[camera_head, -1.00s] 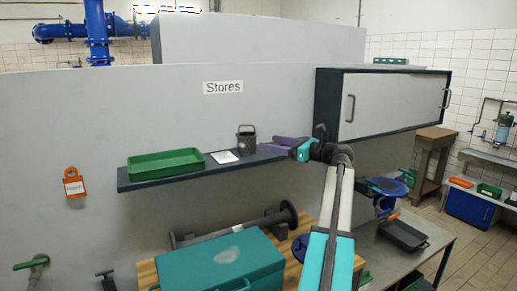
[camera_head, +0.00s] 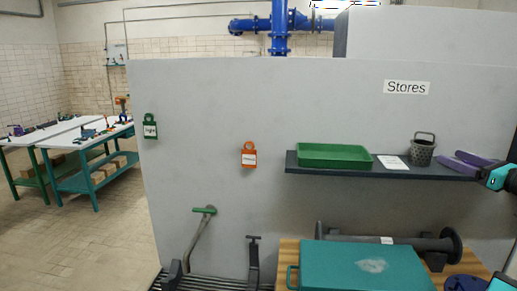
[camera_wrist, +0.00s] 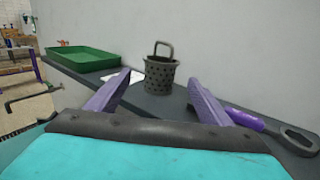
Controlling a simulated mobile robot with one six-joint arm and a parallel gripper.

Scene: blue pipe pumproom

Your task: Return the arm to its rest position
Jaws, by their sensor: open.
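My gripper (camera_head: 452,160) is at the right edge of the head view, with purple fingers and a teal body, at the right end of the wall shelf (camera_head: 290,163). Its fingers are spread apart with nothing between them. In the wrist view my gripper (camera_wrist: 162,85) points along the shelf toward a dark perforated basket (camera_wrist: 159,76) with a raised handle. The basket stands upright beyond the fingertips, apart from them, and also shows in the head view (camera_head: 422,152). Most of my arm is outside the head view.
A green tray (camera_head: 335,156) and a white card (camera_head: 391,162) share the shelf. A purple-handled grey tool (camera_wrist: 290,138) lies right of my gripper. Below are a teal box (camera_head: 340,268) and a dark flanged pipe (camera_head: 400,243). Open floor (camera_head: 80,250) lies left.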

